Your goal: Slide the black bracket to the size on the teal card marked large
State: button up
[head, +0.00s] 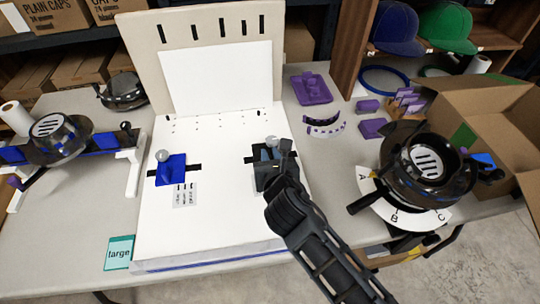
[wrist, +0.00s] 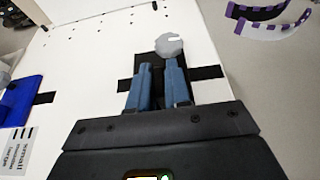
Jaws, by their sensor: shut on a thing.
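The black bracket (head: 262,180) sits in a dark slot on the right of the white board (head: 215,225), with a grey ball knob on top. My gripper (head: 282,150) is shut on it. In the wrist view my gripper's blue fingers (wrist: 160,70) stand close together just short of the knob (wrist: 169,46) and hide most of the bracket. The teal card (head: 119,253) at the board's front left reads "large". A size label (head: 185,195), also in the wrist view (wrist: 14,150), lists small, medium and large beside the left slot.
A blue bracket (head: 171,170) with its own knob sits in the left slot. An upright panel (head: 215,70) stands behind the board. Purple parts (head: 312,88) and curved strips (head: 325,125) lie to the right, near a round black device (head: 428,172) and an open cardboard box (head: 490,110).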

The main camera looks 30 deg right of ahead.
grip_shut()
jog(key=shift+s+d+r+p, duration=0.1)
jog(key=shift+s+d+p, duration=0.1)
jog(key=shift+d+p, duration=0.35)
jog(key=shift+s+d+r+p, duration=0.15)
jog(key=shift+d+p, duration=0.15)
jog(key=shift+p, duration=0.3)
jog(key=shift+s+d+f+p, duration=0.1)
jog(key=shift+d+f+p, duration=0.05)
jog(key=shift+d+p, duration=0.15)
jog(key=shift+s+d+f+p, duration=0.1)
jog(key=shift+d+p, duration=0.05)
jog(key=shift+d, duration=0.2)
jog(key=o, duration=0.6)
grip_release()
